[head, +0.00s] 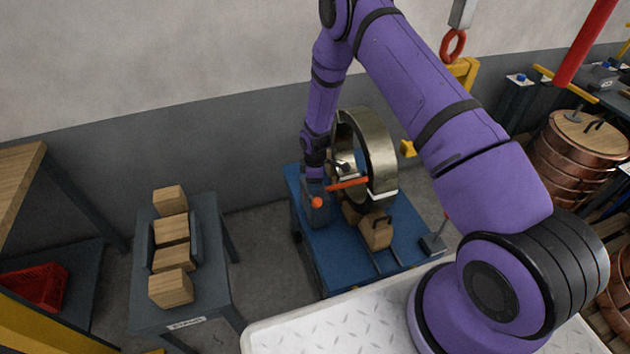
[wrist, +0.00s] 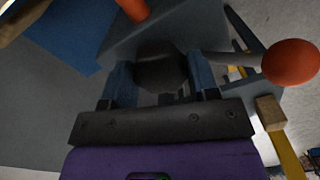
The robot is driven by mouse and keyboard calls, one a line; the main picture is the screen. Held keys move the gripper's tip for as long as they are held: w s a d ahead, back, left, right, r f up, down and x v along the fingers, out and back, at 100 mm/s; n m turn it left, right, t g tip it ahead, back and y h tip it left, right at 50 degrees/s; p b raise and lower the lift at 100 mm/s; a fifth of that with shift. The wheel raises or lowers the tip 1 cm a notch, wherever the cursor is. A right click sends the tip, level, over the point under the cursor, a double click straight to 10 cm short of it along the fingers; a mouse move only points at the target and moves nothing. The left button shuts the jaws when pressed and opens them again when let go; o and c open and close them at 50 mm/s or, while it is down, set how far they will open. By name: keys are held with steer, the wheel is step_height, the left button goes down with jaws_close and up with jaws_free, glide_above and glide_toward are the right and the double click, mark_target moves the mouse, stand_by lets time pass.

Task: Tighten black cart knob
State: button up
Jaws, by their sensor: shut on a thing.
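The black knob (wrist: 160,66) shows in the wrist view between the two blue fingers of my gripper (wrist: 160,84), which is shut on it. The knob sits against a dark grey block (wrist: 195,30). In the head view my gripper (head: 314,181) is at the left side of the blue cart (head: 340,262), just above a grey upright part (head: 318,214). The knob cannot be made out there, hidden by the gripper. A lever with an orange ball (wrist: 290,63) is right of the gripper in the wrist view; the ball also shows in the head view (head: 317,203).
A metal ring (head: 380,150) stands on the cart with wooden blocks (head: 376,232) and an orange bar (head: 348,184) close to my gripper. A grey table (head: 213,290) with wooden blocks (head: 171,288) is at left. Copper coils (head: 560,165) stand at right. A red hook (head: 453,46) hangs above.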

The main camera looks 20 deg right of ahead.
steer(key=m, duration=0.7)
steer(key=shift+a, duration=0.1)
steer(key=m, duration=0.6)
steer(key=shift+m, duration=0.4)
steer(key=m, duration=1.2)
steer(key=shift+m, duration=0.3)
steer(key=o, duration=0.9)
steer(key=shift+r, duration=0.15)
step_height(320, 180, up, 10)
steer(key=shift+r, duration=0.25)
